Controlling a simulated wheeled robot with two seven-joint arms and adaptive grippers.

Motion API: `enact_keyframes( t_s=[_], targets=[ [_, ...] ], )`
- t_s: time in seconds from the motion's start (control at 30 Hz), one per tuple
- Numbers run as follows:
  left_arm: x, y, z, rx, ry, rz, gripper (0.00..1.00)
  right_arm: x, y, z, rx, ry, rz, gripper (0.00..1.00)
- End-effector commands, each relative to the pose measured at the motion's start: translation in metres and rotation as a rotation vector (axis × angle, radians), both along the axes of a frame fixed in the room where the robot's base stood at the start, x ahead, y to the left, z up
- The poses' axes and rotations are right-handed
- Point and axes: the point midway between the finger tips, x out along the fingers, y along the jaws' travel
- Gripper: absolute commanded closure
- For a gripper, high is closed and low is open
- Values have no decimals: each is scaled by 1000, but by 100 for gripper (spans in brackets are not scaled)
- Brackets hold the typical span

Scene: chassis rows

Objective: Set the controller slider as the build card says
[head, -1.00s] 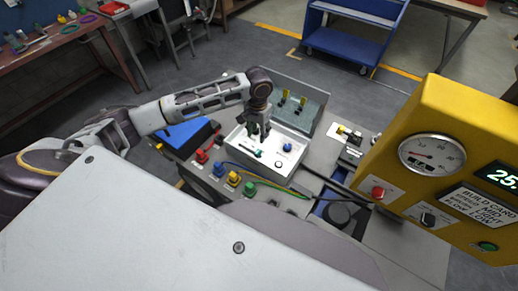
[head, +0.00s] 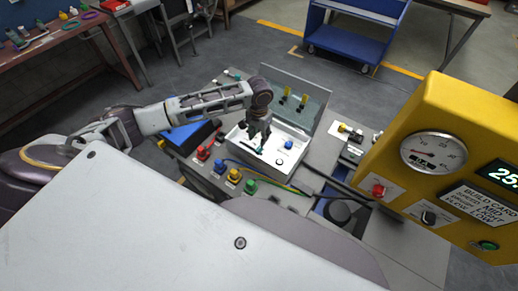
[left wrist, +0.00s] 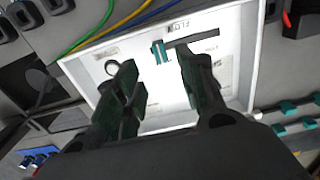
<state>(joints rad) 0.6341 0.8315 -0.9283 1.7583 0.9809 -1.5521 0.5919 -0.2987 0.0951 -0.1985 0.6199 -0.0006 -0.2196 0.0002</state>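The white controller box (head: 283,173) stands open on the grey bench. Its teal slider knob (left wrist: 159,53) sits at the left end of a dark slot (left wrist: 196,41) in the left wrist view, near a "FLOW" label. My left gripper (head: 258,147) is over the slider area of the panel. In the left wrist view its dark green fingertips (left wrist: 156,77) are apart, with the knob beyond the gap between them and nothing held. The build card (head: 478,206) is on the yellow console; its small text is only partly readable. My right gripper is not in view.
A blue knob (head: 289,145) and a round button share the panel. The raised grey lid (head: 300,100) stands behind it. Red, blue, yellow and green connectors (head: 250,186) with cables line the front. The yellow console (head: 440,110) with a gauge (head: 433,152) stands at right.

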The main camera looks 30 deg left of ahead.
Motion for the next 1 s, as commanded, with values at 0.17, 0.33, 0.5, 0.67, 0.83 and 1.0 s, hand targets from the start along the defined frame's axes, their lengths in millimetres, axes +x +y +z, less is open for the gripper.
enact_keyframes(
  t_s=[0.17,0.33,0.5,0.67,0.83,1.0],
  targets=[
    [-1,0,-25,0,3,1,61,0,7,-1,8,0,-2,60],
    [-1,0,-48,0,2,1,61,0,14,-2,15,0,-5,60],
    [-1,0,-69,1,2,1,61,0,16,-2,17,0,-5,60],
    [-1,0,-84,0,1,0,61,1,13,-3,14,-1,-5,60],
    [-1,0,-92,0,0,-1,61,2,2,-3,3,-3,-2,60],
    [-1,0,-93,0,0,-1,61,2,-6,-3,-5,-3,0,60]
  ],
)
